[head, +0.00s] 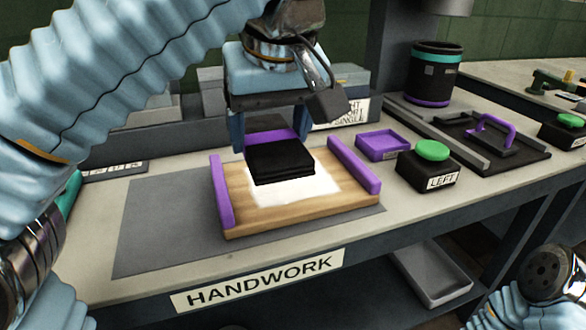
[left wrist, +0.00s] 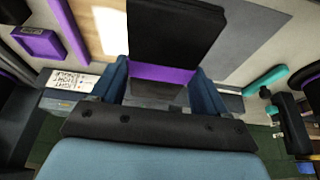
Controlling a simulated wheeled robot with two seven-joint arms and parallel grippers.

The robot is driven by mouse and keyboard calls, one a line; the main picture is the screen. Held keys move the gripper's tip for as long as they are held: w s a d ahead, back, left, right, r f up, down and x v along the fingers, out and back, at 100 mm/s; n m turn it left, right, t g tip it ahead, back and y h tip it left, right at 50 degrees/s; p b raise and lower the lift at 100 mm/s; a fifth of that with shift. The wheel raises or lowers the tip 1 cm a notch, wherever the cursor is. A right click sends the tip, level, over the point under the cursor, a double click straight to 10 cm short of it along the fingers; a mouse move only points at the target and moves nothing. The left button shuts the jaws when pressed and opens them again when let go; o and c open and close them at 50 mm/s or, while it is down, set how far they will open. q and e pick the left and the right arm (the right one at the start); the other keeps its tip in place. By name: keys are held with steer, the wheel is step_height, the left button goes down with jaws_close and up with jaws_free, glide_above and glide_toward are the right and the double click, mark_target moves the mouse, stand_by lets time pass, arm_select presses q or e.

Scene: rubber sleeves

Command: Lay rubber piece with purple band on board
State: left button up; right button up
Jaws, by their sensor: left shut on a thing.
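My left gripper (head: 272,140) is shut on a black rubber piece (head: 281,164), which looks flat and square. In the left wrist view, the piece (left wrist: 175,30) extends away from my fingers, and its purple band (left wrist: 163,73) lies between the fingertips. The wooden board (head: 300,217) lies on the table with purple rails at its left and right sides and a white area (head: 310,187) in the middle. The piece is over the back middle of the board, between the rails. I cannot tell whether it touches the board.
A small purple tray (head: 383,146) and a black box with a green button, labelled LEFT (head: 428,167), stand right of the board. Farther right are a black cylinder (head: 435,75) and a black plate with a purple handle (head: 493,130). A grey mat (head: 160,225) lies bare left of the board.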

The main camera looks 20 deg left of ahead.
mark_target(281, 121)
arm_select(q)
steer(key=w, duration=0.1)
steer(key=w+f, duration=0.1)
steer(key=w, duration=0.1)
steer(key=w+f, duration=0.1)
steer(key=w, duration=0.1)
steer(key=shift+w+a+f, duration=0.1)
steer(key=shift+a, duration=0.05)
steer(key=w+f, duration=0.1)
steer(key=f, duration=0.1)
steer(key=w+f, duration=0.2)
steer(key=shift+w+f+b, duration=0.1)
steer(key=shift+w+b, duration=0.15)
steer(key=shift+b, duration=0.1)
steer(key=x, duration=0.2)
steer(key=b+x, duration=0.1)
steer(key=x, duration=0.1)
steer(key=shift+w+d+f, duration=0.1)
steer(key=shift+w+d, duration=0.1)
steer(key=shift+d, duration=0.1)
steer(key=shift+f, duration=0.45)
steer(key=shift+f, duration=0.1)
steer(key=o, duration=1.3)
